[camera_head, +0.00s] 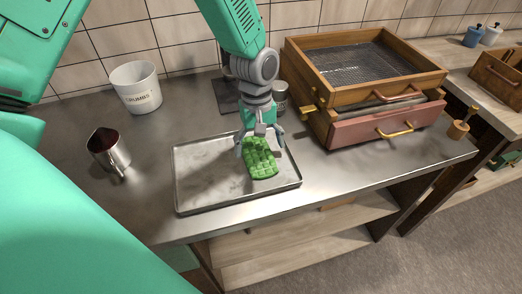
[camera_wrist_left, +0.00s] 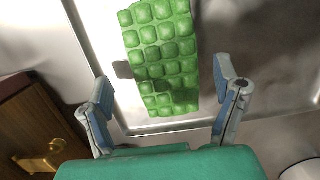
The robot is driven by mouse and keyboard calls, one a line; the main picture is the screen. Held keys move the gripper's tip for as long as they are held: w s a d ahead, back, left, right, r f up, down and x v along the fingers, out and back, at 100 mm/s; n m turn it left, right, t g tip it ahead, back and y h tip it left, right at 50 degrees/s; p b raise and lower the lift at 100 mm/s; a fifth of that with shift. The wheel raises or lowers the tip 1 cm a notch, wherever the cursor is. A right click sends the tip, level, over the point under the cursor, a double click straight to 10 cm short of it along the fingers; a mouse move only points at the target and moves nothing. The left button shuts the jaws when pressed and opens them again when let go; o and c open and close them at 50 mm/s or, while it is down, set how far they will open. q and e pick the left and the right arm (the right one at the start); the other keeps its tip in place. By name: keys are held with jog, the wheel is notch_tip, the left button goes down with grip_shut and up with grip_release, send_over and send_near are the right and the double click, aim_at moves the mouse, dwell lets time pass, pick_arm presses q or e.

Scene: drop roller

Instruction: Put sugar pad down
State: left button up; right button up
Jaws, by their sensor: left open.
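The sugar pad is a green, bumpy, rounded block (camera_head: 261,160) lying over the right part of a grey metal tray (camera_head: 205,180) in the head view. My left gripper (camera_head: 259,147) is directly above the pad, pointing down, with its fingers spread. In the left wrist view the pad (camera_wrist_left: 162,55) lies beyond and between the two open fingertips (camera_wrist_left: 160,95), with a gap on each side. The tray's rim (camera_wrist_left: 180,126) crosses below it. The pad's far end is cut off at the top of the wrist view. My right gripper is not seen.
A white bucket (camera_head: 136,88) and a metal jug with dark red contents (camera_head: 108,150) stand left of the tray. A wooden drawer box with a mesh top (camera_head: 365,85) stands to the right. The counter's front edge is just before the tray.

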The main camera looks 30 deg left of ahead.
aim_at(257, 149)
pick_arm(q)
notch_tip(257, 149, up, 10)
jog(key=w+a, duration=0.1)
jog(key=shift+a, duration=0.2)
jog(key=shift+f, duration=0.1)
dwell(0.3)
